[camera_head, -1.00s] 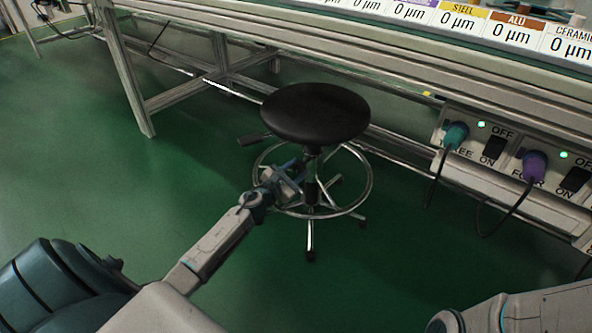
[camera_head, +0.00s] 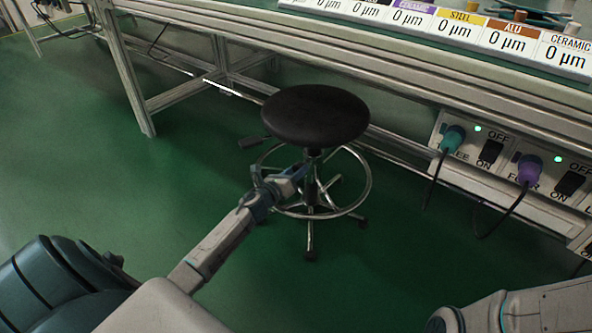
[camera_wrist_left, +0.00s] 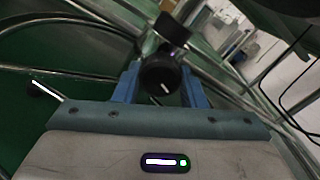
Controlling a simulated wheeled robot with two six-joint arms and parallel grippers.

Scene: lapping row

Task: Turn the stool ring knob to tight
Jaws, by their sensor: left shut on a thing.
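The stool has a round black seat (camera_head: 315,115) and a chrome foot ring (camera_head: 357,203) around its column. My left gripper (camera_head: 300,172) reaches in from the left, under the seat and beside the column. In the left wrist view a round black knob (camera_wrist_left: 161,78) with a short white mark on its face sits between the two blue fingers of my left gripper (camera_wrist_left: 160,88), which is shut on it. The white mark is tilted. In the head view the gripper hides the knob. My right gripper is not in view; only part of that arm shows at lower right.
A metal-framed workbench (camera_head: 420,85) runs behind the stool, with thickness labels on top. A switch panel (camera_head: 510,165) with teal and purple plugs and hanging cables is at right. A black lever (camera_head: 253,142) sticks out left of the seat. Green floor is clear at left.

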